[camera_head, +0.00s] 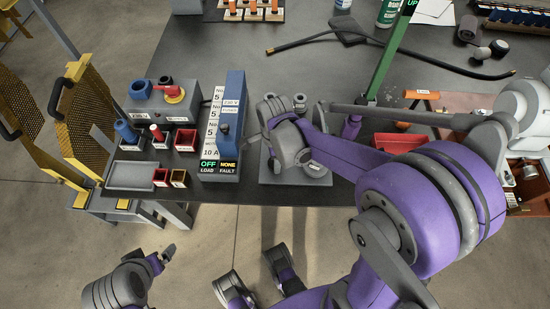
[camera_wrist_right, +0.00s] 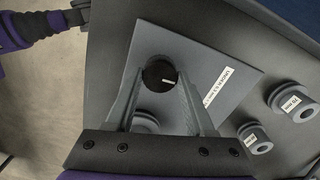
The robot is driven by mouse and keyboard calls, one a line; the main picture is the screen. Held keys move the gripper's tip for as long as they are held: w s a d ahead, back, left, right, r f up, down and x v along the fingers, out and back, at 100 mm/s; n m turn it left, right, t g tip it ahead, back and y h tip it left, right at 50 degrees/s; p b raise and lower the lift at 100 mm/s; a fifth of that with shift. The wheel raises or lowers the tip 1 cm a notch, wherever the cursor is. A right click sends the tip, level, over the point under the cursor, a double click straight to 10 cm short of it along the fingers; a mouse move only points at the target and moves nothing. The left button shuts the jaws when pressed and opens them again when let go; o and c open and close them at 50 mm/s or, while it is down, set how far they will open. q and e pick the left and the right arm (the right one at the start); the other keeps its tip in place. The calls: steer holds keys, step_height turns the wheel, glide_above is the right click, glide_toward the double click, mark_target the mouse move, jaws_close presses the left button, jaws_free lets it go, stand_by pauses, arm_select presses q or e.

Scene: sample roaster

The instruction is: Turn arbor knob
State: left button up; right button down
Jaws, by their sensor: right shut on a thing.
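The arbor knob (camera_wrist_right: 160,75) is a round black knob with a small white mark, seen in the right wrist view over a grey labelled plate (camera_wrist_right: 215,65). My right gripper (camera_wrist_right: 161,77) has its fingers on either side of the knob and is shut on it. In the head view my right wrist hides the knob, and part of the grey plate (camera_head: 268,177) shows below it. My left gripper (camera_head: 162,259) is off the table's front edge at the lower left, away from the knob; its finger gap is unclear.
Two grey flanged bushings (camera_wrist_right: 255,138) (camera_wrist_right: 292,100) stand beside the plate. A blue power box (camera_head: 232,115) and a grey box with a red switch (camera_head: 174,94) stand to the left. A green post (camera_head: 392,55) rises behind my right arm.

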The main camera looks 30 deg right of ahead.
stand_by(0.3)
steer(key=shift+c, duration=1.3)
jaws_free()
step_height(320, 180, up, 11)
steer(key=p, duration=0.2)
